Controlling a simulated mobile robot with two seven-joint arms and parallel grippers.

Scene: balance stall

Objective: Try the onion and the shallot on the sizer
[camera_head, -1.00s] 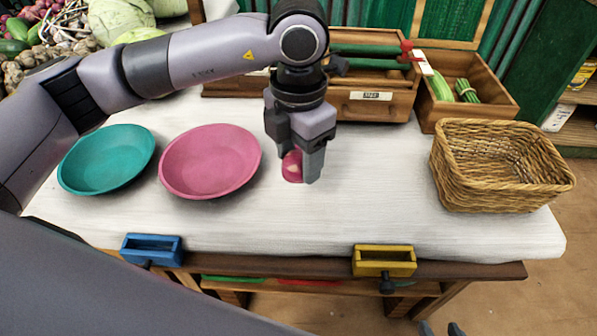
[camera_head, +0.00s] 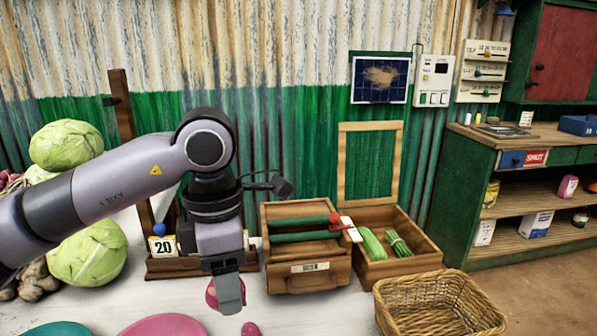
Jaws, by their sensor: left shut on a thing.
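My left gripper (camera_head: 229,290) is shut on a round pink-red thing (camera_head: 211,293), which looks like the onion and is partly hidden by the fingers. It is held over the white table, left of the sizer. A smaller pink-red thing (camera_head: 250,329), perhaps the shallot, shows at the bottom edge, right of the fingertips and apart from them. What looks like the sizer (camera_head: 320,274) is a wooden box with two green rollers, a red end piece and a labelled front. My right gripper is not in view.
An open wooden box (camera_head: 388,264) with green vegetables stands right of the sizer. A wicker basket (camera_head: 437,309) is in front of it. A pink plate (camera_head: 162,326) and a teal plate (camera_head: 60,329) show at the bottom left. A wooden post (camera_head: 121,105) rises behind my arm.

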